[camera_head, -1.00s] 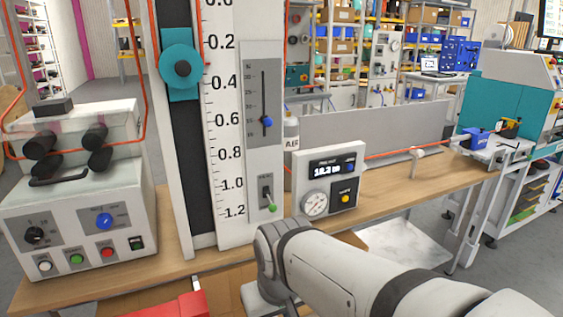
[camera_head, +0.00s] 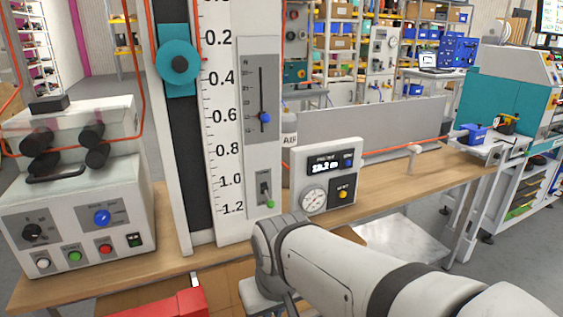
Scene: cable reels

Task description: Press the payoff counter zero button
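A grey instrument box (camera_head: 338,207) with a lit display (camera_head: 331,162), a round dial gauge and a yellow button (camera_head: 343,194) stands on the bench right of the tall scale. A white machine (camera_head: 78,215) at the left has black rollers, two knobs and a row of buttons: white (camera_head: 42,263), green (camera_head: 74,256) and red (camera_head: 105,249). A small dark switch (camera_head: 134,240) sits right of them. The labels are too small to tell which is the payoff counter zero button. My gripper is not in view; only my arm shows, in front of the bench.
A tall scale (camera_head: 226,130) carries a teal carriage, a blue slider and a green-tipped lever (camera_head: 268,195). Orange cable runs around it. The wooden bench (camera_head: 405,182) is mostly clear to the right. A red object (camera_head: 180,303) lies at the lower front.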

